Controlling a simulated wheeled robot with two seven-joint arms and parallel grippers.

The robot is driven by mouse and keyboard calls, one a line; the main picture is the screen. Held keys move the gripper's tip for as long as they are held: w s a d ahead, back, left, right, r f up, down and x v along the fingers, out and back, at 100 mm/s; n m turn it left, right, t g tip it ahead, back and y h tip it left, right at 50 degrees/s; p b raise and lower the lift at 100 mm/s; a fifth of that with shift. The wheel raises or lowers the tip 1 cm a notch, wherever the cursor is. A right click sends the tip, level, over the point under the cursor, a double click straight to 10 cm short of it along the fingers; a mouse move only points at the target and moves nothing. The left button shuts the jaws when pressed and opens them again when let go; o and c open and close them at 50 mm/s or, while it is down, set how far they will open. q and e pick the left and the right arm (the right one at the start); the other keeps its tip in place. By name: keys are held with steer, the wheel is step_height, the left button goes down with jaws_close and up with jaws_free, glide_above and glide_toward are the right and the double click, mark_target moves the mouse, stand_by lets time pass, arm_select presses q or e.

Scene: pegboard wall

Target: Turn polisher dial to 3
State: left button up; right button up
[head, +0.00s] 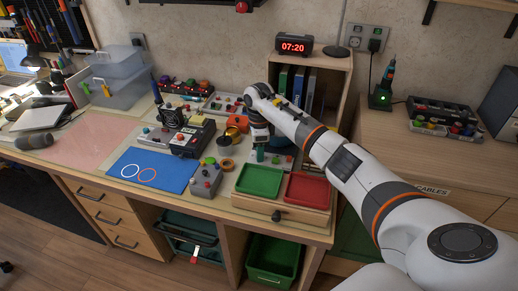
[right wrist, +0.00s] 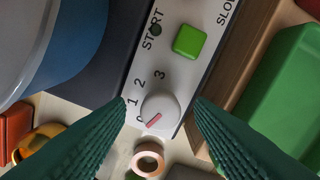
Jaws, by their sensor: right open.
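The polisher's light control panel (right wrist: 172,75) fills the middle of the right wrist view. Its round white dial (right wrist: 160,110) has a red pointer mark slanting to the lower left, close to the partly hidden 0. The numbers 1, 2 and 3 run around the dial's upper left side. A square green button (right wrist: 188,40) sits above, near the word START. My right gripper (right wrist: 160,102) is open, with one green ridged finger on each side of the dial and gaps to it. In the head view my right gripper (head: 260,146) points down at the bench and largely hides the polisher.
A green tray (head: 260,180) and a red tray (head: 306,188) lie just in front of the gripper. Copper-coloured rings (right wrist: 148,158) lie below the dial.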

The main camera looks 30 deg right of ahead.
steer(key=shift+f, duration=0.25)
steer(key=c, duration=1)
